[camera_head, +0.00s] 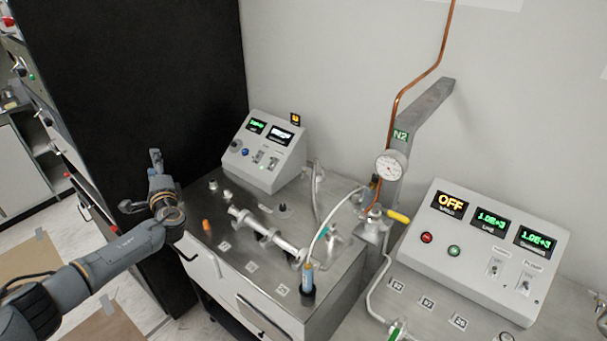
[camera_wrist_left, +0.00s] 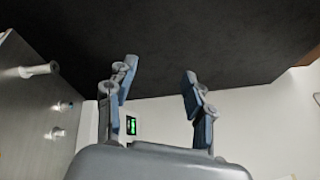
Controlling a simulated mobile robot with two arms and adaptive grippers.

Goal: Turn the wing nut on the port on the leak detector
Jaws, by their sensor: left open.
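The left steel cabinet (camera_head: 335,280) carries a grey sloped control box (camera_head: 283,172) with green-lit displays; I take this as the leak detector. Short metal port stubs (camera_head: 227,195) stand on its top, left of a horizontal metal tube assembly (camera_head: 265,232). A wing nut is too small to make out. My left gripper (camera_head: 140,181) is open and empty, left of the cabinet in front of the black panel. In the left wrist view its fingers (camera_wrist_left: 160,68) are spread with nothing between them, and metal stubs (camera_wrist_left: 40,70) show at the left. My right gripper is not in view.
An orange item (camera_head: 207,225) and a blue-topped cylinder (camera_head: 308,280) stand on the cabinet top. A round gauge (camera_head: 391,165) and copper pipe (camera_head: 421,78) rise behind. A second control box (camera_head: 485,250) reading OFF is at the right. A tall black panel (camera_head: 130,70) stands behind my left gripper.

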